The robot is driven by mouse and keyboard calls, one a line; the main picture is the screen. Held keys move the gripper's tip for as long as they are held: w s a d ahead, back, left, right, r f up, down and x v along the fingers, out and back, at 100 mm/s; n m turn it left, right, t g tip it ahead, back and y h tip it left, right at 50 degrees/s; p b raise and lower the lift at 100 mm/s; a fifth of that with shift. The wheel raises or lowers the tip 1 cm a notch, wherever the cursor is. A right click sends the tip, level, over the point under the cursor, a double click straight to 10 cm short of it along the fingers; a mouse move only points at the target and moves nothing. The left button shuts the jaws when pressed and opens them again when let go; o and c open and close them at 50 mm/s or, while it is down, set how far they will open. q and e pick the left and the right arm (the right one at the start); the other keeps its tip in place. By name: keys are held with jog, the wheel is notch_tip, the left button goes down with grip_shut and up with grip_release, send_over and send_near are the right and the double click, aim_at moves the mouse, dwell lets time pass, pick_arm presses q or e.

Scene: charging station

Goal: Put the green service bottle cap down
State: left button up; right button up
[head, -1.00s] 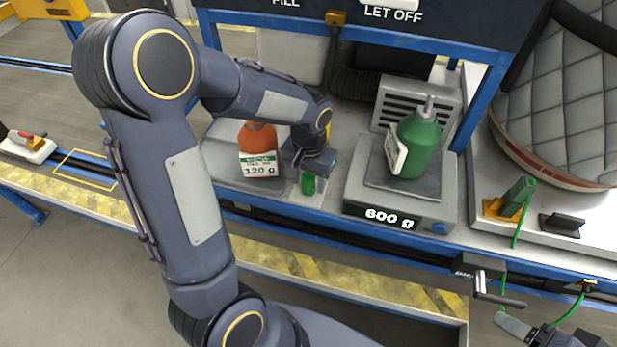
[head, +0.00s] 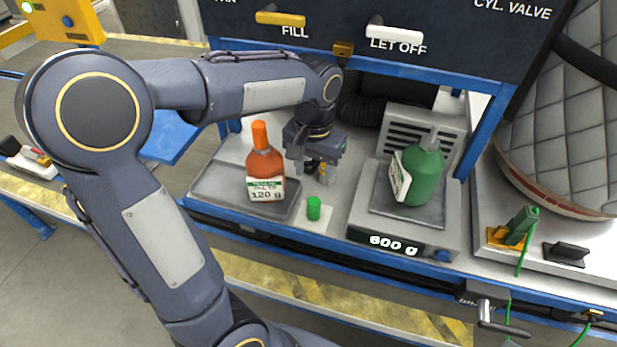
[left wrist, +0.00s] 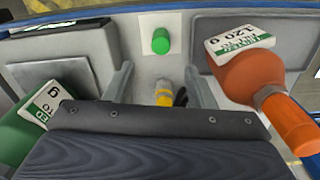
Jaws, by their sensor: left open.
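The green service bottle cap (head: 314,208) stands on a small pale pad (head: 318,223) on the bench, between the orange bottle and the scale. It also shows in the left wrist view (left wrist: 160,41), apart from my fingers. My left gripper (head: 318,177) is open and empty, behind and above the cap. Its two fingers show in the left wrist view (left wrist: 160,85), spread on either side of a small yellow-topped item (left wrist: 164,95). The green bottle (head: 418,172) stands uncapped-looking with a grey nozzle on the scale (head: 405,235), which reads 600 g. My right gripper is out of view.
The orange bottle (head: 264,165), labelled 120 g, stands on a grey plate (head: 215,190) left of the cap. A dark panel with a yellow FILL handle (head: 280,18) and a white LET OFF handle (head: 395,28) overhangs the bench. A green-handled connector (head: 522,225) sits at right.

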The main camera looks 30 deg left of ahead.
pick_arm(q)
jog(key=s+d+r+t+h, duration=0.1)
jog(key=s+d+t, duration=0.1)
jog(key=s, duration=0.6)
jog(key=s+d+r+t+h+p, duration=0.1)
jog(key=s+d+t+h, duration=0.1)
jog(key=s, duration=0.6)
jog(key=shift+s+n+t+h, duration=0.3)
jog(key=shift+t, duration=0.4)
